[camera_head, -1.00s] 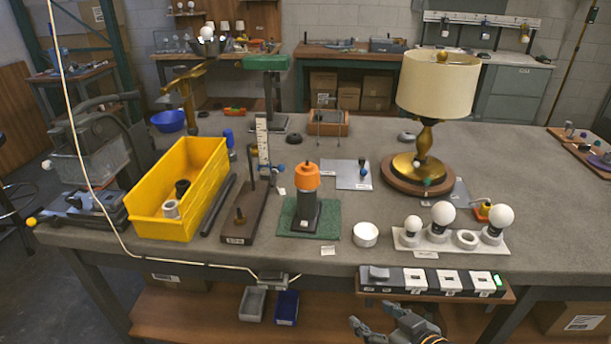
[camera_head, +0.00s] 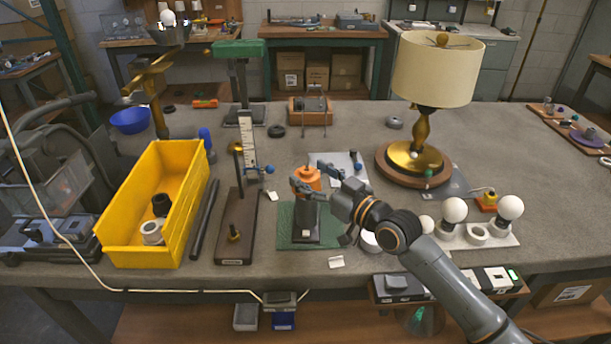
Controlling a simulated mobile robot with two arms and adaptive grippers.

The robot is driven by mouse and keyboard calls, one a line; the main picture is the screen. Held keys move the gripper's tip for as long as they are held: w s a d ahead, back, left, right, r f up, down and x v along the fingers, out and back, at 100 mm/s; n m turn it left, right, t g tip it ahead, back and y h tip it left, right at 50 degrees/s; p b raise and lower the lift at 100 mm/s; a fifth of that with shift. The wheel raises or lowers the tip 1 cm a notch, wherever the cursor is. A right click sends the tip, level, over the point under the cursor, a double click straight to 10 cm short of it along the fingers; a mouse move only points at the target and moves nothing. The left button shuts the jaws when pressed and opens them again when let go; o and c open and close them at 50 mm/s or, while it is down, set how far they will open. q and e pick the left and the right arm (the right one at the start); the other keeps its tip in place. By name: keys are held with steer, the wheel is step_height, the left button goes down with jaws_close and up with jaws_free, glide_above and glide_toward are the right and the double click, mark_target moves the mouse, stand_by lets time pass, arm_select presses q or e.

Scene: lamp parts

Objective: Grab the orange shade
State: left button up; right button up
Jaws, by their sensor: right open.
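The orange shade (camera_head: 308,178) sits on top of a dark grey post that stands on a green mat (camera_head: 287,239) near the middle of the bench. My right gripper (camera_head: 312,178) reaches in from the lower right. Its two fingers are spread, one at the near left side of the shade and one at its far right side. Whether the fingers touch the shade cannot be told. The gripper and my arm hide part of the post and the mat's right side. My left gripper is not in view.
A yellow bin (camera_head: 124,232) stands left, beside a brown stand with an upright ruler (camera_head: 249,146). A brass lamp with a cream shade (camera_head: 437,70) stands behind right. White bulbs (camera_head: 455,210) stand on a rack at right, partly behind my arm.

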mark_target(302, 168)
steer(key=shift+x, duration=0.85)
steer(key=x, duration=0.3)
steer(key=shift+w, duration=0.25)
steer(key=shift+w+a, duration=0.25)
steer(key=shift+a, duration=0.05)
steer(key=shift+w+a+f, duration=0.1)
steer(key=c, duration=1.1)
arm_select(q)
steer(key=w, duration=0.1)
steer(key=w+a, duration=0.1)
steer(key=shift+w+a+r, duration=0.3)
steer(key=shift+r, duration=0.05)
arm_select(e)
steer(key=shift+c, duration=1)
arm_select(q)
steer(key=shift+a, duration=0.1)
